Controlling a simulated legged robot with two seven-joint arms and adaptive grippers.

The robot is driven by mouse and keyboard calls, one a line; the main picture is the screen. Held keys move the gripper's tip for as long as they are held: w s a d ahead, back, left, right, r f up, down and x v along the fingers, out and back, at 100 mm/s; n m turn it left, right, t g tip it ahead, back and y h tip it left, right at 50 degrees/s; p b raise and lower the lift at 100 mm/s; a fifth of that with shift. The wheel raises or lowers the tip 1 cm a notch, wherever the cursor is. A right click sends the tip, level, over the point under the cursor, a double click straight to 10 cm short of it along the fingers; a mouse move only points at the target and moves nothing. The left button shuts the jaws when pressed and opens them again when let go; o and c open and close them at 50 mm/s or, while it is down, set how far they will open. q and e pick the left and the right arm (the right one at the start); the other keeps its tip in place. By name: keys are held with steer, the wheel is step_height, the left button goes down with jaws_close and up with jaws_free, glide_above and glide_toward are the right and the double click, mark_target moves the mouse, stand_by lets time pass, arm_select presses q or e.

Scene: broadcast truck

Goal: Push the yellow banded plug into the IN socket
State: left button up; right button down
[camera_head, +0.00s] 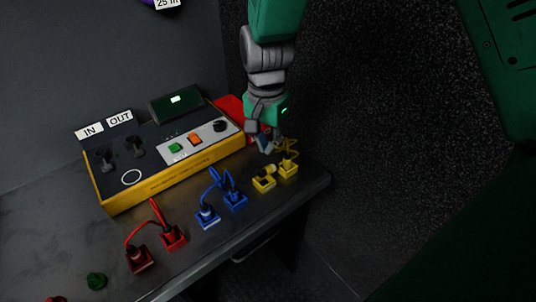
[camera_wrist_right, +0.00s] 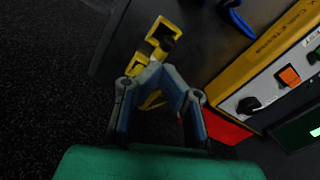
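Two yellow plug blocks, a front one (camera_head: 263,184) and a rear one (camera_head: 289,170), stand near the right end of the bench. A dark plug with a pale end (camera_head: 271,169) sits at the front block. A yellow cable (camera_head: 287,147) loops above the rear block; I cannot make out a band on either plug. My right gripper (camera_head: 267,150) is beside the loop. In the wrist view its fingertips (camera_wrist_right: 156,70) meet near a yellow block (camera_wrist_right: 137,64), with yellow cable behind them. I see no plug clearly between them. The IN label (camera_head: 89,131) is above a dark socket fitting (camera_head: 104,158). My left gripper is not in view.
The yellow-edged tester (camera_head: 175,178) fills the back of the bench. Blue plugs (camera_head: 235,198) and red plugs (camera_head: 171,236) stand in blocks along the front. A red object (camera_head: 231,106) is behind the tester's right end.

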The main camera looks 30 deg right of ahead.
steer(key=shift+w+a+r, duration=0.1)
steer(key=shift+a+r, duration=0.15)
steer(key=shift+a, duration=0.25)
steer(key=shift+a+r, duration=0.25)
steer(key=shift+a, duration=0.2)
steer(key=shift+c, duration=2.3)
jaws_free()
steer(key=shift+d+f, duration=0.1)
steer(key=shift+d, duration=0.7)
